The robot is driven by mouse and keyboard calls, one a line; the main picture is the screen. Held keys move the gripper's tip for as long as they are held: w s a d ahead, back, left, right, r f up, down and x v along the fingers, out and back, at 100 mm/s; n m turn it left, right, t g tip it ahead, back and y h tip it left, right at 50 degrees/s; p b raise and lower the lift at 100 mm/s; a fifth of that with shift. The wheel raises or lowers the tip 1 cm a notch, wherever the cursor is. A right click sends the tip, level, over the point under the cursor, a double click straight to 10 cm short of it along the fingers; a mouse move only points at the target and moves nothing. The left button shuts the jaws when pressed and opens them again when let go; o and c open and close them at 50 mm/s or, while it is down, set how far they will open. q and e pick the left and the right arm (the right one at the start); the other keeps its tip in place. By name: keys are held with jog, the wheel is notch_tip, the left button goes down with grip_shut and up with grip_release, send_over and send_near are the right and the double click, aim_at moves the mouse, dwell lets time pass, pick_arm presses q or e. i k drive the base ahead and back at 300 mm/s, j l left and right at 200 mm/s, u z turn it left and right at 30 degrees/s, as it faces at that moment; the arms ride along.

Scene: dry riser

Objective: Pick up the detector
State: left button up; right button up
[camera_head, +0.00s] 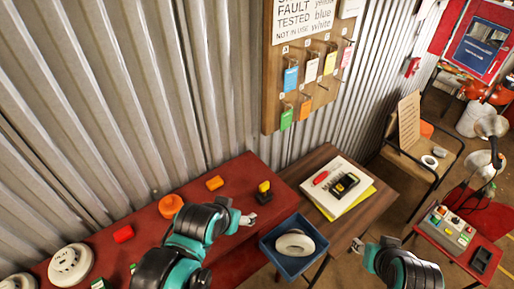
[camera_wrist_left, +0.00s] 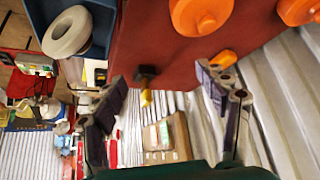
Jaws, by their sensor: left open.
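A white round detector (camera_head: 70,264) lies on the red bench (camera_head: 150,221) at the lower left, and part of a similar one (camera_head: 18,282) shows at the picture's edge. Another white round unit (camera_head: 295,243) lies in a blue tray (camera_head: 271,252); it also shows at the top left of the left wrist view (camera_wrist_left: 68,31). I cannot tell which one is meant. My left gripper (camera_head: 247,217) is over the bench's right end, left of the tray. In the left wrist view its fingers (camera_wrist_left: 165,95) are spread and empty. My right gripper (camera_head: 357,245) is right of the tray, its fingers unclear.
A black and yellow part (camera_head: 264,190) and orange pieces (camera_head: 171,206) sit on the red bench. A tag board (camera_head: 305,90) hangs on the corrugated wall. A control box (camera_head: 448,228) stands at right.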

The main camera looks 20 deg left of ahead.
aim_at(72, 264)
jog(key=k+l+u, duration=0.15)
jog(key=u, duration=0.3)
jog(key=k+l+u, duration=0.1)
jog(key=u, duration=0.4)
jog(key=i+u, duration=0.35)
jog(key=k+j+u, duration=0.1)
jog(key=j+u, duration=0.25)
jog(key=k+j+u, duration=0.1)
jog(key=j+u, duration=0.55)
